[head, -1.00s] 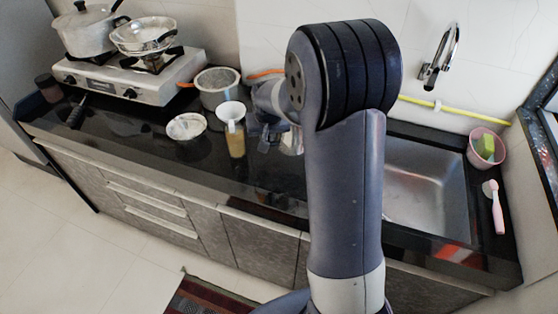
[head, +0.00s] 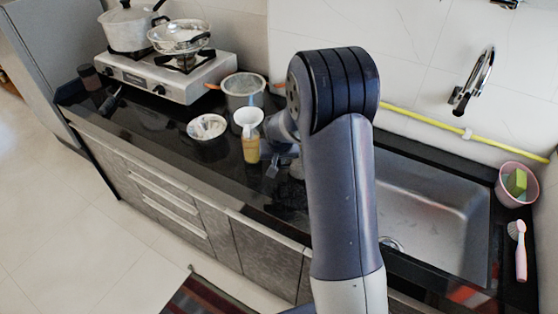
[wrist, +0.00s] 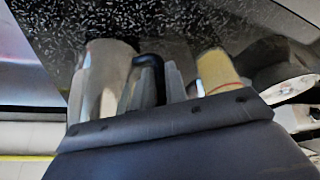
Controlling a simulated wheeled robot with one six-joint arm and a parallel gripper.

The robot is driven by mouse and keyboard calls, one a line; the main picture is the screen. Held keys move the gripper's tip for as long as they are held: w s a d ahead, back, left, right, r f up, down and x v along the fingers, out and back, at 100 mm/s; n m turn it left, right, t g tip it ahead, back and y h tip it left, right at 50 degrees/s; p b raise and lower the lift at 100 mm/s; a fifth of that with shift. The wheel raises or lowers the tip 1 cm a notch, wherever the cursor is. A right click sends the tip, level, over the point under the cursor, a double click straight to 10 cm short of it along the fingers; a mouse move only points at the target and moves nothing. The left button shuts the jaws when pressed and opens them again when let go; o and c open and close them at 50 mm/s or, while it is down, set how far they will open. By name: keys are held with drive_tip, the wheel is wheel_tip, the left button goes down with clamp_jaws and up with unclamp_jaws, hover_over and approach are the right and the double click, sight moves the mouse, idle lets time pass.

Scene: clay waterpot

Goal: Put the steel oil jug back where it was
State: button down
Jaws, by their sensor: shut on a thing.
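The steel oil jug (wrist: 100,75) shows at the left of the wrist view, a shiny cylinder with a black handle (wrist: 150,62). My gripper (wrist: 150,85) is shut on this handle, one finger on each side of it. In the head view my gripper (head: 273,165) is over the dark counter, right of a yellow bottle. Only a sliver of the jug (head: 296,169) shows there beside my arm, which hides the rest. I cannot tell whether the jug's base touches the counter.
The yellow bottle (head: 250,150) is close to my gripper, with a white cup (head: 248,120) behind it. A bowl (head: 207,128), a steel pot (head: 243,92) and the stove (head: 170,75) are further left. The sink (head: 440,210) is right of my arm. The front counter strip is clear.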

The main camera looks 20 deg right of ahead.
drive_tip(key=shift+f, duration=0.5)
drive_tip(key=shift+f, duration=0.1)
drive_tip(key=shift+f, duration=0.15)
drive_tip(key=c, duration=1.4)
unclamp_jaws()
drive_tip(key=shift+c, duration=0.2)
drive_tip(key=shift+r, duration=0.2)
drive_tip(key=shift+s+r, duration=0.1)
drive_tip(key=shift+r, duration=0.1)
drive_tip(key=b+v, duration=0.1)
drive_tip(key=v, duration=1)
drive_tip(key=shift+s+r, duration=0.25)
